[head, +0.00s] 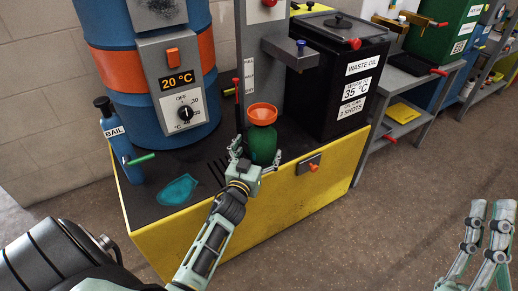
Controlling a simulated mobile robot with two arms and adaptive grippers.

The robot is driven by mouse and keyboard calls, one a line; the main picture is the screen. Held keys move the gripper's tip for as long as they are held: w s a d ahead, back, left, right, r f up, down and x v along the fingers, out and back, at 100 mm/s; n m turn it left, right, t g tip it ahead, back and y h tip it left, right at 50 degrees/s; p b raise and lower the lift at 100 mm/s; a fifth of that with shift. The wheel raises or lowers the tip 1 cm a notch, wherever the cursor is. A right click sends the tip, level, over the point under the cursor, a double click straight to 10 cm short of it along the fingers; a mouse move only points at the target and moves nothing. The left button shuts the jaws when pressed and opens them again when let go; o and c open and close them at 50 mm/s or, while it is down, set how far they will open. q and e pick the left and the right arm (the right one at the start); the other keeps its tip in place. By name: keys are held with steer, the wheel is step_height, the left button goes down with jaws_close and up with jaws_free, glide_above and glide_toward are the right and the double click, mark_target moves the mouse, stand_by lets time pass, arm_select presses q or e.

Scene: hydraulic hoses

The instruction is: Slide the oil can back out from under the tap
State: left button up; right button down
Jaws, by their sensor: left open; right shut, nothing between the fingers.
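The green oil can (263,146) stands upright on the dark top of the yellow-sided bench, with an orange funnel-shaped top (262,114). A grey post rises behind it. A grey arm with a blue knob (300,46), possibly the tap, juts from the post above and behind the can; I cannot tell whether the can is directly under it. My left gripper (254,154) is open at the can's near side, its fingers at the can's lower body. I cannot tell whether they touch it. My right gripper (489,207) is shut and empty at the lower right, away from the bench.
A black waste oil bin (322,95) stands right of the can. A teal puddle-like patch (177,190) lies on the bench (150,203). Floor is clear at right.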

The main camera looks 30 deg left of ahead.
arm_select(q)
steer(key=v, duration=1.1)
steer(key=shift+s, duration=0.15)
